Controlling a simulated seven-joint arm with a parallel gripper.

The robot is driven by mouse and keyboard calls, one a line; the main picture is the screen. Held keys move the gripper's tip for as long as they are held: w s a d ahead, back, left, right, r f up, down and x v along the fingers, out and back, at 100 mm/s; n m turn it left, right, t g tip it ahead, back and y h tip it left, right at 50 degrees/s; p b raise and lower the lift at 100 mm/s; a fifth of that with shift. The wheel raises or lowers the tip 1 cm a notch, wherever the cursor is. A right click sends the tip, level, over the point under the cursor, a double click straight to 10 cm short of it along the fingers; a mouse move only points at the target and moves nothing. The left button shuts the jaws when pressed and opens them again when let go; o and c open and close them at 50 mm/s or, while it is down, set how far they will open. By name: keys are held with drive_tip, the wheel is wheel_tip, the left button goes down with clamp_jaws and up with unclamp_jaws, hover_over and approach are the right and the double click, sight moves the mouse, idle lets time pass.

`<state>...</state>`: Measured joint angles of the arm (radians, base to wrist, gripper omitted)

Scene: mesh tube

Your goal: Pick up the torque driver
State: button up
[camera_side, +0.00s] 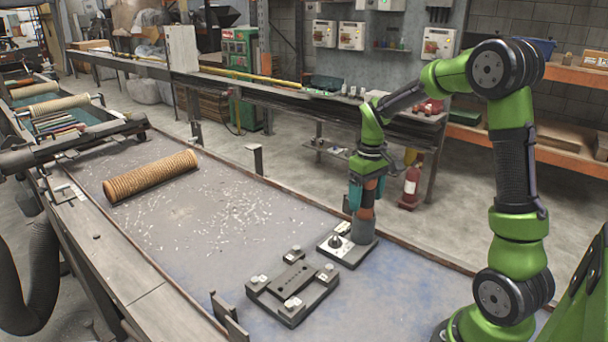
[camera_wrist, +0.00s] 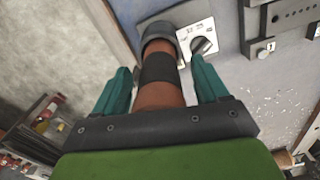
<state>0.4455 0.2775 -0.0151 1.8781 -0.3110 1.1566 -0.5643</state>
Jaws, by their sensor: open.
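The torque driver (camera_side: 367,211), orange-brown with a dark band, stands upright in a dark round cup (camera_side: 363,233) on a small base. It also shows in the wrist view (camera_wrist: 161,92), running up between the fingers into the cup (camera_wrist: 158,33). My gripper (camera_side: 366,200) is above the base with its teal fingers on either side of the driver's upper part. In the wrist view my gripper (camera_wrist: 160,64) is open, and gaps show between the driver and both fingers. The driver's top end is hidden by the gripper body.
A white plate (camera_side: 332,246) with a dark knob is beside the cup. A dark fixture block (camera_side: 293,283) with white labels lies to its left. A brown ribbed mesh tube (camera_side: 150,176) lies farther left on the grey table. White flecks cover the table's middle.

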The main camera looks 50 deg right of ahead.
drive_tip(key=c, duration=1.2)
drive_tip(key=shift+c, duration=0.2)
drive_tip(key=shift+r, duration=0.15)
